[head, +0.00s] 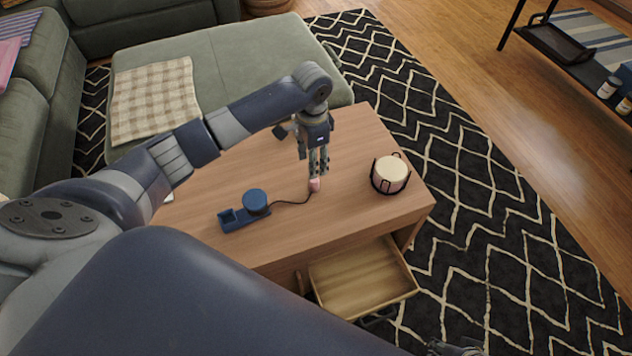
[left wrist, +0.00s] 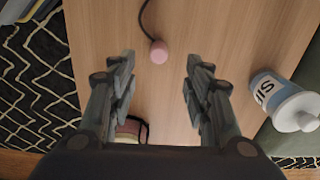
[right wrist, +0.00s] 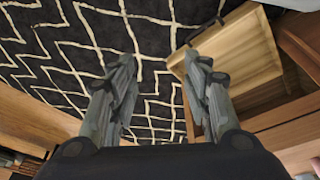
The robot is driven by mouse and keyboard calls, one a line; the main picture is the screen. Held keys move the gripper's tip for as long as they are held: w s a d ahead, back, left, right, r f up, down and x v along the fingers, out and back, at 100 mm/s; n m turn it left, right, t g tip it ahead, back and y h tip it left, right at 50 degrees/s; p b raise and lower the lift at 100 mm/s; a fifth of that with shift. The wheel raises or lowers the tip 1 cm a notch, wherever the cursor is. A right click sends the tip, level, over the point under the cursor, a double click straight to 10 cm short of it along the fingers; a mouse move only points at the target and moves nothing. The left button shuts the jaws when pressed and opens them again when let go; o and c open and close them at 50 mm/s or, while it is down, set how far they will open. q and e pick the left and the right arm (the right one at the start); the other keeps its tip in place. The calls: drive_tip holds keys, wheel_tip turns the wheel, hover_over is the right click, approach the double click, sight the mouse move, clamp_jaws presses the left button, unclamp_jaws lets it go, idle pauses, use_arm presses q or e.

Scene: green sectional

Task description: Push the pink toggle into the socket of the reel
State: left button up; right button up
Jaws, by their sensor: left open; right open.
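The pink toggle (head: 314,185) lies on the wooden coffee table at the end of a dark cord. The cord runs to the blue reel (head: 255,202), whose base has a square socket (head: 228,217) at its left end. My left gripper (head: 318,167) points down just above the toggle. In the left wrist view the toggle (left wrist: 159,52) shows between the two spread fingers (left wrist: 160,64), with a gap on both sides. The reel is outside that view. My right gripper (right wrist: 160,68) is open and empty, over the rug beside the drawer.
A candle in a dark wire holder (head: 390,174) stands right of the toggle. A lidded canister (left wrist: 285,100) stands on the table in the left wrist view. An open, empty drawer (head: 362,277) juts from the table front. The table (head: 215,180) is bare behind the reel.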

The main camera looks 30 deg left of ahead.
sight(314, 181)
use_arm(q)
drive_tip(key=shift+f+b, duration=0.65)
drive_tip(key=shift+f, duration=1.85)
wheel_tip(314, 181, down, 2)
drive_tip(key=shift+d+f+b, duration=0.15)
drive_tip(key=shift+f+b, duration=0.05)
drive_tip(key=shift+b, duration=0.35)
drive_tip(key=shift+f+b, duration=0.35)
drive_tip(key=shift+f, duration=0.75)
use_arm(e)
drive_tip(key=v, duration=0.8)
drive_tip(key=shift+w+t, duration=0.25)
drive_tip(key=shift+t, duration=0.05)
use_arm(q)
drive_tip(key=shift+c, duration=0.3)
use_arm(e)
drive_tip(key=shift+d, duration=0.15)
use_arm(q)
drive_tip(key=c, duration=0.9)
